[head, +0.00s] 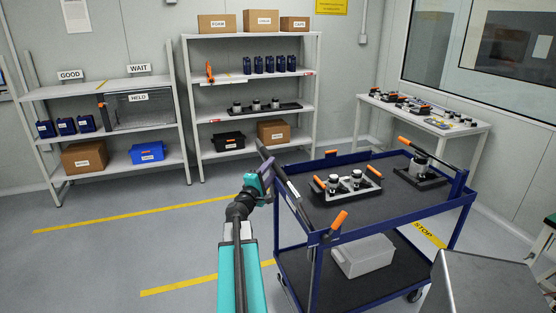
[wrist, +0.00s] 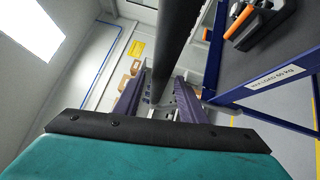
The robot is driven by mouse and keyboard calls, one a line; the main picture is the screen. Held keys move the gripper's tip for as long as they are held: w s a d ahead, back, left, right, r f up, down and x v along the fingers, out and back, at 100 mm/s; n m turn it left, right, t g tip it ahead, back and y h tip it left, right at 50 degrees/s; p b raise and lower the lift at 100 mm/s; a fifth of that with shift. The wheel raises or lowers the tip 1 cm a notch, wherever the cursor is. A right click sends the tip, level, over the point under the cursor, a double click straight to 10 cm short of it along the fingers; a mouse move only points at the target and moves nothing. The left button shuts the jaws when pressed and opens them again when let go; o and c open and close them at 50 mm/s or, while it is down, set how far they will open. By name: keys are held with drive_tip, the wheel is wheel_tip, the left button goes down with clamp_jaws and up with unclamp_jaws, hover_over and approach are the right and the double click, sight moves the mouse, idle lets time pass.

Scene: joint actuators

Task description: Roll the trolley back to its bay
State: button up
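The blue trolley (head: 385,225) stands right of centre, with two dark decks and a black push bar (head: 288,190) along its left side. My gripper (head: 266,176) is at the far part of this bar. In the wrist view the dark bar (wrist: 181,40) runs between the two purple fingers (wrist: 160,90). A gap shows beside the bar, so the fingers look open around it; contact is unclear. The top deck carries a black fixture with cylinders (head: 350,184) and a second one (head: 420,172). A grey bin (head: 362,256) is on the lower deck.
Yellow floor lines (head: 140,214) mark a clear strip of floor left of the trolley. A yellow STOP marking (head: 430,235) lies at its right. Shelving racks (head: 250,110) line the back wall. A white side table (head: 425,115) stands behind the trolley. A grey box-like surface (head: 485,285) is near front right.

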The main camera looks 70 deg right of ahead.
drive_tip(key=d+p, duration=0.1)
drive_tip(key=d, duration=0.5)
drive_tip(key=shift+s+d+r+p, duration=0.35)
drive_tip(key=shift+r+p, duration=0.05)
drive_tip(key=shift+r, duration=0.05)
clamp_jaws()
drive_tip(key=shift+a+f, duration=0.1)
